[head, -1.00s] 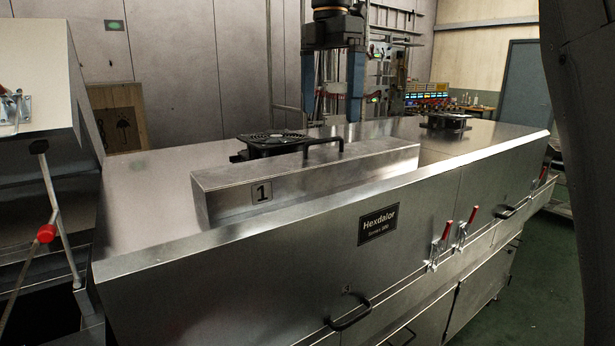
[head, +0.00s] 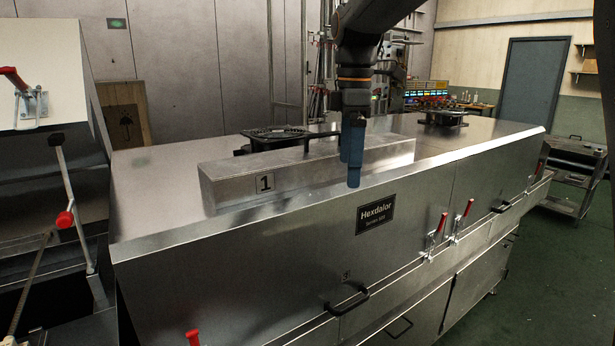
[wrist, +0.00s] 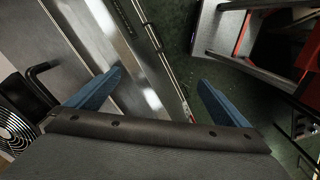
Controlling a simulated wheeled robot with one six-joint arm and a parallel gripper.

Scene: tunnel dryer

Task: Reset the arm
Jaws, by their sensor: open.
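My gripper (head: 350,165) hangs down in the head view, with its blue fingers in front of the right part of the steel cover box marked 1 (head: 225,187). It is seen edge-on there, so one finger partly hides the other. In the wrist view the two blue fingers of my gripper (wrist: 158,98) are spread wide with nothing between them. Below them are the steel edge of the dryer (wrist: 125,45) and the green floor. The dryer (head: 250,260) is a long steel housing with a Hexdalor plate.
A fan (head: 275,135) and another fan (head: 443,118) sit on the dryer top. Red-handled clamps (head: 440,225) and black handles (head: 348,302) stick out of its front. A steel cart (head: 572,172) stands at the right. Green floor (head: 535,265) is clear on the right.

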